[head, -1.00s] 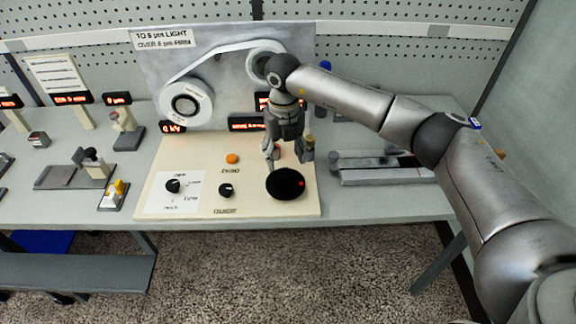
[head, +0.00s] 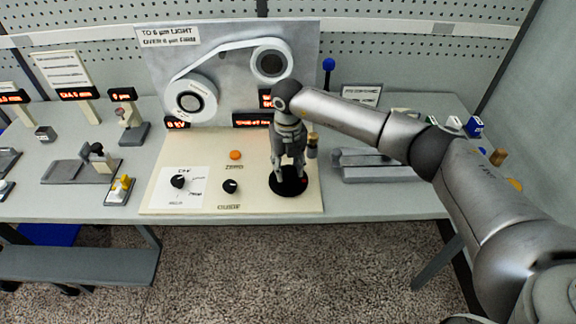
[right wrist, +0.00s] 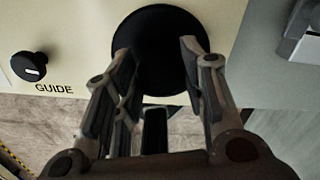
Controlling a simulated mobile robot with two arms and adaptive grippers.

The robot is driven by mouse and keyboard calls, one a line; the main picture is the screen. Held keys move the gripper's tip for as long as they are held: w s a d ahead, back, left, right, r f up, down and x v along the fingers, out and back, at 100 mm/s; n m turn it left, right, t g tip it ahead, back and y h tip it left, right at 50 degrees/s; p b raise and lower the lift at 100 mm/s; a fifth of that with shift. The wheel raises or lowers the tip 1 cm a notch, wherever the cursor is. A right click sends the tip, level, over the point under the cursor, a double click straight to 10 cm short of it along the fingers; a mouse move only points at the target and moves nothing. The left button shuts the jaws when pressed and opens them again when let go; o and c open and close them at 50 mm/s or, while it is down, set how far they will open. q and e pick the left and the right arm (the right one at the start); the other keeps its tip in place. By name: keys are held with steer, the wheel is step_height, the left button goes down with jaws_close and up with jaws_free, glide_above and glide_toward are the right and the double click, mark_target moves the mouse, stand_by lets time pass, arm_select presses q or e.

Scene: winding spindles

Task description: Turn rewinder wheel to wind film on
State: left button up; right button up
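The rewinder wheel appears to be the black disc (head: 287,189) at the front right of the cream panel. In the right wrist view the black disc (right wrist: 160,22) fills the top centre. My right gripper (head: 290,175) points down over the disc. In the right wrist view its fingers (right wrist: 155,52) are spread apart over the disc, with nothing visibly held between them. Contact with the disc cannot be told. White film (head: 220,51) runs between a lower left reel (head: 190,102) and an upper right reel (head: 270,64) on the upright plate. My left gripper is not in view.
Left of the disc are a guide knob (head: 230,186), an orange button (head: 235,155) and a selector knob (head: 178,181). Grey rails (head: 375,164) lie to the right. Small devices (head: 120,190) stand on the left of the bench.

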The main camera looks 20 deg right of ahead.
steer(key=shift+c, duration=0.8)
steer(key=shift+m, duration=0.4)
steer(key=m+b, duration=0.1)
steer(key=m, duration=0.2)
steer(key=shift+m, duration=0.3)
steer(key=m, duration=0.5)
steer(key=shift+d, duration=0.1)
steer(key=m, duration=0.5)
steer(key=shift+s, duration=0.1)
steer(key=m, duration=0.5)
steer(key=shift+d+r, duration=0.1)
steer(key=shift+m, duration=0.3)
steer(key=o, duration=1)
